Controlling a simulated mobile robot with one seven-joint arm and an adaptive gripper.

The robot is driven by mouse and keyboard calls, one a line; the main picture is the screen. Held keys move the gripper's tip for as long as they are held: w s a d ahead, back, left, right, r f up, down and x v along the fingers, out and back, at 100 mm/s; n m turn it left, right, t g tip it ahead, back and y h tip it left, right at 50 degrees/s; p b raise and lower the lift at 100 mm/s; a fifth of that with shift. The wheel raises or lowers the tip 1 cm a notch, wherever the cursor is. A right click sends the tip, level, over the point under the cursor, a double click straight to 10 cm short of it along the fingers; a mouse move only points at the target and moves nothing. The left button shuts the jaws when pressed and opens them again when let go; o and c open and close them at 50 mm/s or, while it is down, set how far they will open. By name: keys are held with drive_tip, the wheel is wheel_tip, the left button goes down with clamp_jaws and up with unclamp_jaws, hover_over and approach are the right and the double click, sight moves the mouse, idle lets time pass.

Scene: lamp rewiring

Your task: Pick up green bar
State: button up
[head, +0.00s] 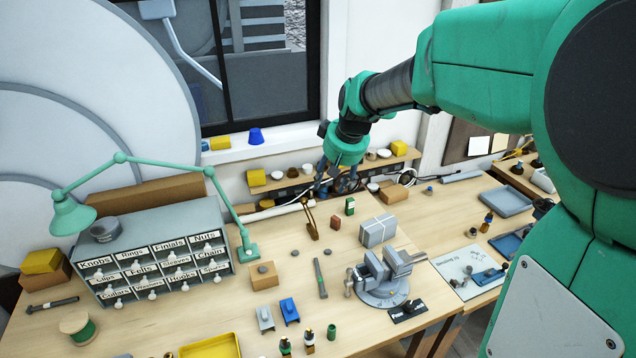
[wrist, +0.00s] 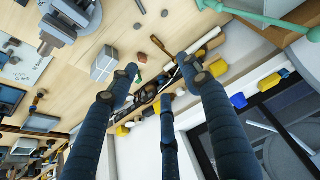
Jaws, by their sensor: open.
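A small upright green bar (head: 350,206) stands on the workbench in the head view, right of a reddish-brown block (head: 336,222) and behind a grey wrapped box. In the wrist view, a small green piece, likely the bar (wrist: 138,78), shows beside the left finger, partly hidden by it. My gripper (head: 332,183) points down near the back of the bench, above and behind the bar. In the wrist view its dark fingers (wrist: 160,82) are spread wide, with nothing between their tips.
The grey wrapped box (head: 377,231) and a grey vise (head: 383,277) stand in front of the bar. A shelf (head: 290,184) with cups and yellow blocks runs along the wall behind. A labelled drawer cabinet (head: 155,255) and green lamp (head: 75,213) stand at left.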

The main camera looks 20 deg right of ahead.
drive_tip(key=w+d+f+p, duration=0.2)
drive_tip(key=w+d+f, duration=0.25)
drive_tip(key=w, duration=0.25)
drive_tip(key=w+d+f+p, duration=0.2)
drive_tip(key=w+d+f, duration=0.1)
drive_tip(key=w+d, duration=0.35)
drive_tip(key=p, duration=0.5)
approach(352, 200)
drive_tip(key=v, duration=0.3)
drive_tip(key=shift+w+a+r, duration=0.1)
drive_tip(key=shift+w, duration=0.2)
drive_tip(key=shift+p+x, duration=0.55)
drive_tip(key=shift+x, duration=3.7)
drive_tip(key=shift+s+f, duration=0.15)
drive_tip(key=shift+f, duration=0.1)
drive_tip(key=shift+p+x, duration=0.85)
drive_tip(key=shift+x, duration=1.6)
drive_tip(key=shift+s, duration=0.1)
